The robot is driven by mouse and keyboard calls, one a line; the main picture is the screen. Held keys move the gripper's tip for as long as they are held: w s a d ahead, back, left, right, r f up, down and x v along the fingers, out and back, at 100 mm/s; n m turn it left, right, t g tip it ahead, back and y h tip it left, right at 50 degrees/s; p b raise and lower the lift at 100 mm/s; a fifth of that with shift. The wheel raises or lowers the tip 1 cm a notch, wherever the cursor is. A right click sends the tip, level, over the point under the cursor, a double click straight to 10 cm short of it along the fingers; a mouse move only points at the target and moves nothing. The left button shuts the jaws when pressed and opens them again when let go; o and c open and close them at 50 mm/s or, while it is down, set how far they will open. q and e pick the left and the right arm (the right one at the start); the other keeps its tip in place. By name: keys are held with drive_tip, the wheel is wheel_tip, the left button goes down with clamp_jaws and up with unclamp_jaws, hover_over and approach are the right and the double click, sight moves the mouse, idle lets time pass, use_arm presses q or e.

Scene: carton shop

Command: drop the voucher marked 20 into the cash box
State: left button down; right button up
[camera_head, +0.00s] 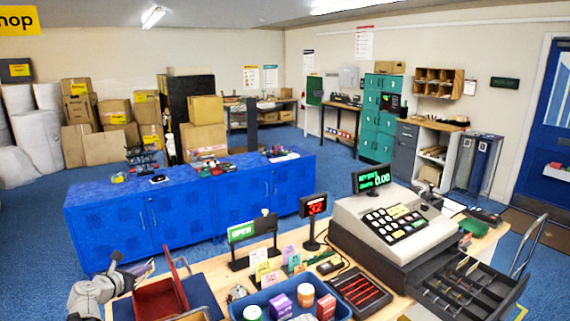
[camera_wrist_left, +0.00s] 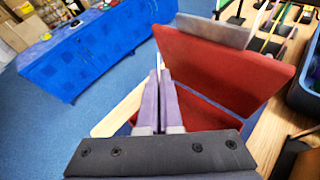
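The red cash box (camera_head: 156,301) stands open at the left end of the counter, its red lid (camera_head: 181,284) raised on the right side. In the left wrist view the raised lid (camera_wrist_left: 228,62) fills the upper right, with part of the red box (camera_wrist_left: 203,117) below it. My left gripper (camera_head: 143,270) is above the box's far left side. In the wrist view its fingers (camera_wrist_left: 164,85) are nearly together on a thin, pale strip seen edge-on, apparently a voucher (camera_wrist_left: 160,60). Its marking cannot be read. My right gripper is not in view.
A blue mat (camera_head: 204,291) lies under the box. Small coloured vouchers (camera_head: 289,251) stand right of it, near a blue tray (camera_head: 270,296) of tubs. The register (camera_head: 395,225) has its drawer open at right. Blue cabinets (camera_head: 190,207) stand beyond.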

use_arm(q)
wheel_tip(320, 180, down, 6)
drive_tip(key=b, duration=0.5)
drive_tip(key=shift+r, duration=0.2)
drive_tip(key=c, duration=1)
unclamp_jaws()
drive_tip(key=shift+s+r, duration=0.1)
drive_tip(key=shift+p+v, duration=1.5)
drive_tip(key=shift+v, duration=2.3)
drive_tip(key=shift+r, duration=0.1)
